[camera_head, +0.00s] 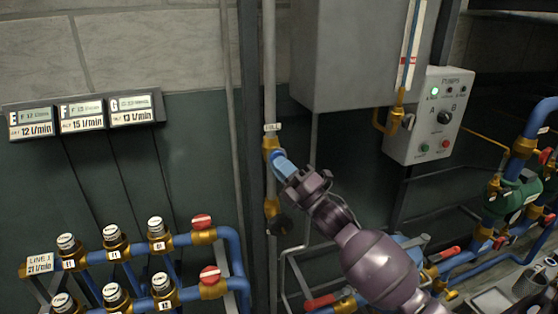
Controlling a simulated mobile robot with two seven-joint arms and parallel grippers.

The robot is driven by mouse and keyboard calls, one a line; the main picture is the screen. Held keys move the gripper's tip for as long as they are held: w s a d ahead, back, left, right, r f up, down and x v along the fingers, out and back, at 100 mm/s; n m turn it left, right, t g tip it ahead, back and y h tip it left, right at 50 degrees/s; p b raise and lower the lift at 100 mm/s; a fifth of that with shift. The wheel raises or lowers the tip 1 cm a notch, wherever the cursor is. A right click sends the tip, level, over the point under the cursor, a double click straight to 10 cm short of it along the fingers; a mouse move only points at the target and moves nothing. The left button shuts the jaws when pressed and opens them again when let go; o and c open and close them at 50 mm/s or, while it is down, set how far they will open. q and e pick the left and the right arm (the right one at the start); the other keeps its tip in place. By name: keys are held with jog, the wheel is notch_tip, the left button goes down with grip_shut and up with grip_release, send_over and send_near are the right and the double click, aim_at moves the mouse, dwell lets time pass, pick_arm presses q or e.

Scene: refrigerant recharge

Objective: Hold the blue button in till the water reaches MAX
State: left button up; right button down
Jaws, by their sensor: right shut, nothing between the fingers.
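The blue button (282,164) sits on a brass fitting of the vertical pipe, just below a FILL label (272,127). My right gripper (291,176) is shut and empty, with its tip up against the button; the contact point is partly hidden by the gripper. The level gauge (409,50) is a pale strip on the grey tank with a narrow blue column and a red mark (408,61). Blue shows around and above the red mark. The gauge's top is cut off by the frame, and no MAX lettering is readable. My left gripper is not in view.
The grey tank (350,50) hangs above my right arm. A pump control box (430,118) with a lit green lamp is to the right. Blue pipes with red-handled valves (203,222) stand at lower left, and more pipework (515,200) at right.

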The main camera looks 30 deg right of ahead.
jog(key=shift+s, duration=0.1)
dwell(0.7)
jog(key=shift+s+a+p, duration=0.2)
jog(key=shift+s+p, duration=0.15)
jog(key=shift+s, duration=0.5)
jog(key=s, duration=0.2)
jog(key=s+a+p, duration=0.1)
jog(key=s, duration=0.2)
jog(key=shift+a, duration=0.1)
jog(key=shift+w, duration=0.1)
dwell(0.6)
